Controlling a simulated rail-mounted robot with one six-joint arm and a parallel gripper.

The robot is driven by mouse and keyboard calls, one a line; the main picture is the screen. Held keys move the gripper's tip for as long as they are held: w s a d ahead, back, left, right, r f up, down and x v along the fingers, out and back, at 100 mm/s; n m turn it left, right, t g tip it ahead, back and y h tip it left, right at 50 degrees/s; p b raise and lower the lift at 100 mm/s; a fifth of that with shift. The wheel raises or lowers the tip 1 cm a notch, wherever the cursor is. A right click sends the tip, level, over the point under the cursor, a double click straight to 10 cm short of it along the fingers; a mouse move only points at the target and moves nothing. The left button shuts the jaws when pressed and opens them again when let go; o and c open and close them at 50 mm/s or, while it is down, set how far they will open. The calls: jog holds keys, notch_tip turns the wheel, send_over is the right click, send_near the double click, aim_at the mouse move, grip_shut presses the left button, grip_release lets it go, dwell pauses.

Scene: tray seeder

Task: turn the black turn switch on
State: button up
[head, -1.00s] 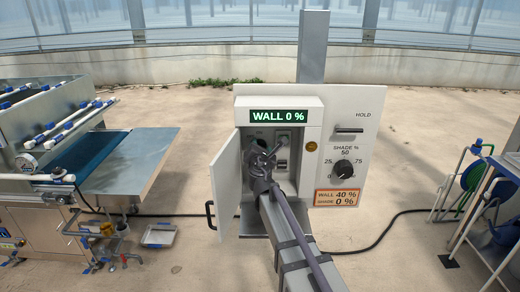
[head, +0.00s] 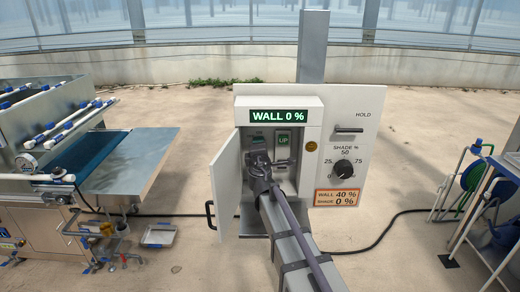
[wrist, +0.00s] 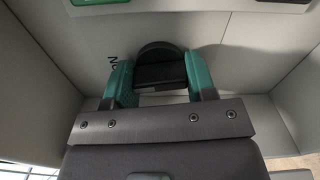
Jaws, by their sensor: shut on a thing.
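The black turn switch (wrist: 157,52) is in the upper middle of the wrist view, on the pale back panel inside the open white control box (head: 313,112). The green display (head: 279,116) reads "WALL 0 %". A lit green "UP" button (head: 283,141) shows below it.
The open box door (head: 225,185) stands close to the left of my arm. A shade dial (head: 344,169), a hold handle (head: 349,130) and an orange sign (head: 337,198) are on the panel to the right. The box's side walls are close around my gripper.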

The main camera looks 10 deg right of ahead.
jog(key=shift+m, duration=0.8)
jog(key=o, duration=0.9)
jog(key=shift+o, duration=0.2)
jog(key=v, duration=1)
jog(key=shift+s, duration=0.4)
